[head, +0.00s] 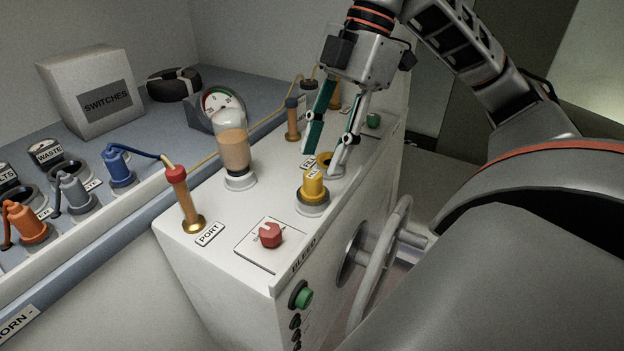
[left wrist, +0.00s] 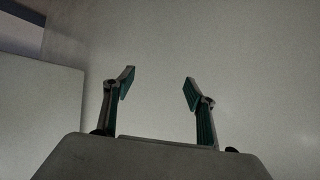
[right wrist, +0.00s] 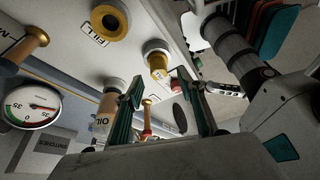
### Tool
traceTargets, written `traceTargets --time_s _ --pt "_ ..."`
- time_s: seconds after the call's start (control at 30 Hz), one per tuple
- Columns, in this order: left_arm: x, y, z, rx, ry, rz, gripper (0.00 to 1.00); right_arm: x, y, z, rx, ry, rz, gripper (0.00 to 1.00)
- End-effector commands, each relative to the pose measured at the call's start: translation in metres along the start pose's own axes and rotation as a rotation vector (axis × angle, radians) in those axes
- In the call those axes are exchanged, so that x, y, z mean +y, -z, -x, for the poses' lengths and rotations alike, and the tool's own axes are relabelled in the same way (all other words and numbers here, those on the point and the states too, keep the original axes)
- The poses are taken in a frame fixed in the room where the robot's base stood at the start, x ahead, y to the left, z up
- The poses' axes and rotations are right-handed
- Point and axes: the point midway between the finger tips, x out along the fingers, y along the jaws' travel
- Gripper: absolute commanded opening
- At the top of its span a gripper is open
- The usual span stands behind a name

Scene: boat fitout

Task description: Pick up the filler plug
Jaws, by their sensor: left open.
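The yellow filler plug (head: 313,185) stands upright in a grey round seat on the white console top. It also shows in the right wrist view (right wrist: 158,66), beyond the fingertips. My right gripper (head: 321,158) is open and empty, pointing down just behind the plug, with its fingers apart over the brass-ringed fill opening (head: 325,160). This dark opening also shows in the right wrist view (right wrist: 110,20), next to a FILL label. My left gripper (left wrist: 158,82) is open and empty before a pale wall. It is not in the head view.
Near the plug are a glass oil cup (head: 234,150), a red-topped brass lever (head: 184,200), a red knob (head: 270,234) and a gauge (head: 219,103). A handwheel (head: 383,262) is on the console's side. Orange, grey and blue plugs and a switches box (head: 92,90) are at left.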

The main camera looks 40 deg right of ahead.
Motion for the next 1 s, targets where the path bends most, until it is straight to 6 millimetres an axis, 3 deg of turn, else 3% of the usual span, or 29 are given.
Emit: traceTargets --time_s 0.4,0.7,0.73,0.87,1.0 --pt "0.008 0.010 0.000 0.021 -0.011 0.004 0.56 0.001 0.003 -0.048 0.001 0.003 0.002 0.39" --pt "0.006 0.012 -0.001 0.025 -0.009 0.004 0.56 0.001 0.003 -0.052 0.002 0.000 0.002 0.39" --pt "0.006 0.012 -0.001 0.025 -0.009 0.004 0.56 0.001 0.003 -0.052 0.002 0.000 0.002 0.36" --pt "0.005 0.012 -0.002 0.025 -0.007 0.004 0.56 0.001 0.003 -0.052 0.002 0.000 0.002 0.04" --pt "0.004 0.012 -0.002 0.024 -0.005 0.004 0.56 0.001 0.003 -0.052 0.001 0.001 0.002 0.04"
